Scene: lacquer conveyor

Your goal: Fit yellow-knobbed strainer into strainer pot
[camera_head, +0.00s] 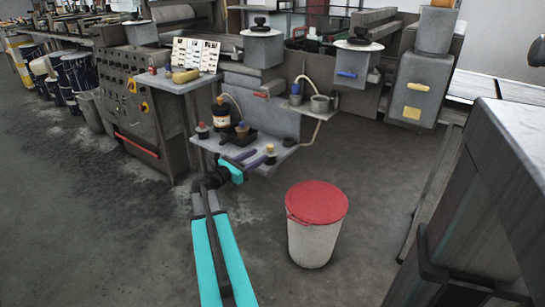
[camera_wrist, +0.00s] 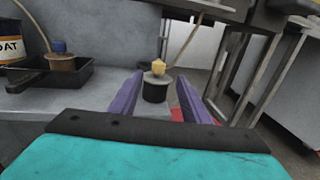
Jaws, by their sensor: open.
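The yellow-knobbed strainer (camera_head: 270,154) stands upright near the right front edge of the low grey shelf. In the wrist view the strainer (camera_wrist: 155,88) shows a yellow knob on a dark, round body. My gripper (camera_head: 258,157) is open, with its purple fingers low over the shelf and pointing at the strainer. In the wrist view my gripper (camera_wrist: 160,80) has one finger on each side of the strainer, with a gap at both sides; whether it is fully between the tips I cannot tell. An open grey pot (camera_head: 320,103) on the higher shelf may be the strainer pot.
Another blue-knobbed piece (camera_head: 295,95) is beside the grey pot. A red-lidded bucket (camera_head: 316,204) stands on the floor.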

